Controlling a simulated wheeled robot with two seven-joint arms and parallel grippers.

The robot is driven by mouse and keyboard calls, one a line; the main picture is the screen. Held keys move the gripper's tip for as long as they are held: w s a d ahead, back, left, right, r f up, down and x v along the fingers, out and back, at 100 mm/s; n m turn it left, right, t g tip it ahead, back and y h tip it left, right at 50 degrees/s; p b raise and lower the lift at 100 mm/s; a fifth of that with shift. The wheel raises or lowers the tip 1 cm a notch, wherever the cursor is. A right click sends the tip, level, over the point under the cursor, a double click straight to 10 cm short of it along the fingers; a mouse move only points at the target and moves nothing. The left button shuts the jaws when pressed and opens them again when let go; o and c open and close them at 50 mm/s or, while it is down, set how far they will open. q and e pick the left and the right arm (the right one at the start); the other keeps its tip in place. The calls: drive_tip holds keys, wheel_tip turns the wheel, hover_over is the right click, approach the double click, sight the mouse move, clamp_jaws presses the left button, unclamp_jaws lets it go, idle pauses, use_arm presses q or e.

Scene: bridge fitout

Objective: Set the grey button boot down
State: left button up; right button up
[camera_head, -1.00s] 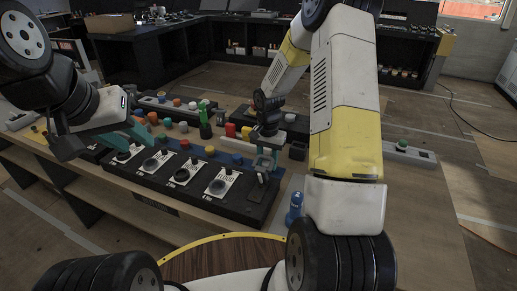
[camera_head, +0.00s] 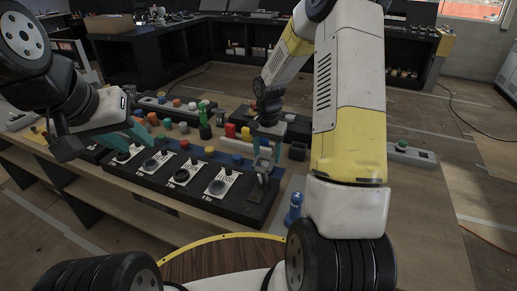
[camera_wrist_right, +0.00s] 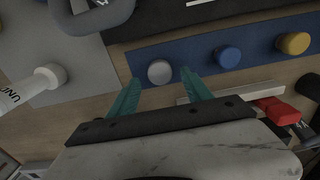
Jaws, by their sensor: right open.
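The grey button boot (camera_wrist_right: 160,71) is a round grey cap standing on a blue strip (camera_wrist_right: 190,58), at the near end of its row in the right wrist view. My right gripper (camera_wrist_right: 162,84) is open, its teal fingers on either side of the boot's near edge with gaps showing. In the head view the right gripper (camera_head: 266,158) hangs over the right end of the strip, and the boot cannot be made out there. My left gripper (camera_head: 140,134) hangs over the left part of the bench; its finger gap is unclear.
A blue cap (camera_wrist_right: 228,57) and a yellow cap (camera_wrist_right: 293,43) stand along the strip. A black panel (camera_head: 245,209) with round fittings lies in front. A blue bottle (camera_head: 294,208) stands at the right. Coloured buttons and a green bottle (camera_head: 204,124) stand behind.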

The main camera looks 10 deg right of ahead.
wheel_tip(320, 180, up, 8)
wheel_tip(320, 180, up, 8)
drive_tip(key=n+t, duration=0.1)
drive_tip(key=n, duration=0.1)
hover_over(267, 163)
drive_tip(key=s, duration=0.4)
drive_tip(key=s+a+r+n+t+y, duration=0.1)
drive_tip(key=s+r+n+t, duration=0.1)
drive_tip(key=s+r, duration=0.3)
drive_tip(key=s+a+r+n+t+y, duration=0.1)
drive_tip(key=s+r, duration=0.4)
drive_tip(key=s, duration=0.9)
drive_tip(key=shift+s+a+r+n+t, duration=0.2)
drive_tip(key=shift+a+n+t, duration=0.5)
drive_tip(key=shift+n+t, duration=0.45)
